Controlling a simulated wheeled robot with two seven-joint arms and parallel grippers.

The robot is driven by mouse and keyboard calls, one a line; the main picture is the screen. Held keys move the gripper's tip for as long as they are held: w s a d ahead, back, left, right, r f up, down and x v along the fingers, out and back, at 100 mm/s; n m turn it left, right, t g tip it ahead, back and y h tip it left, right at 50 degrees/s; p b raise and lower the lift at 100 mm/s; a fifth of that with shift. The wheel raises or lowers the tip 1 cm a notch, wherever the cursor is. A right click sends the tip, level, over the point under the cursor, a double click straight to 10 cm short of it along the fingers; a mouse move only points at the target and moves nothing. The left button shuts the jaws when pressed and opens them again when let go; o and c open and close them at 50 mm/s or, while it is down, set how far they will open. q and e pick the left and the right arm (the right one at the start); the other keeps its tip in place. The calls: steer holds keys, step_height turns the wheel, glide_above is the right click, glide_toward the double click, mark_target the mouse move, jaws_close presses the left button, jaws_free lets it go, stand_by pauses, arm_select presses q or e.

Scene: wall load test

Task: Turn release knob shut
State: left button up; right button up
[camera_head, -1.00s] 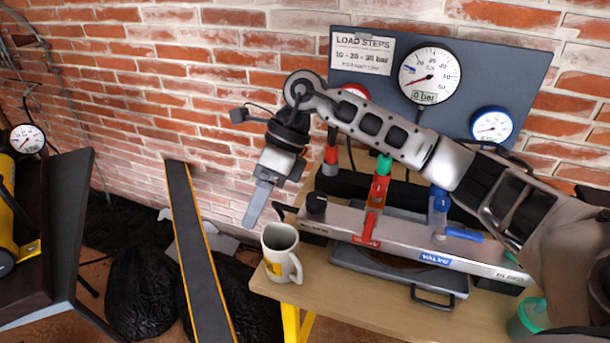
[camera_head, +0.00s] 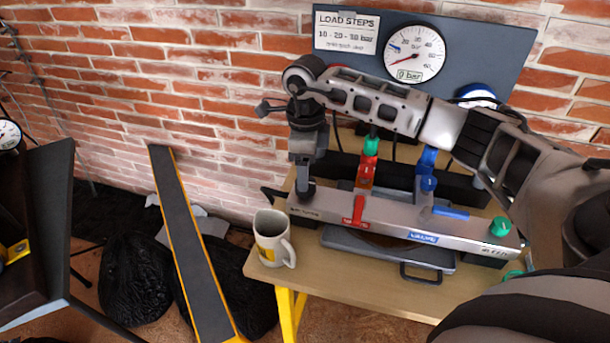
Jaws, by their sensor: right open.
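A metal valve block (camera_head: 390,222) lies across the bench with a black knob (camera_head: 304,193) at its left end, a red lever (camera_head: 359,208), a blue lever and a green knob (camera_head: 500,227) at its right end. The lettering by the black knob is too small to read, so I cannot tell which knob is labelled release. My right gripper (camera_head: 303,182) points down over the black knob, with its open fingers at the knob; contact is unclear. The gripper partly hides the knob. My left gripper is out of view.
A mug (camera_head: 273,240) stands left of the block on the wooden bench (camera_head: 350,290). A dark tray (camera_head: 388,250) sits below the block.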

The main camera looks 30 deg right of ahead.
mark_target(312, 182)
steer(key=shift+f, duration=1.85)
steer(key=c, duration=1)
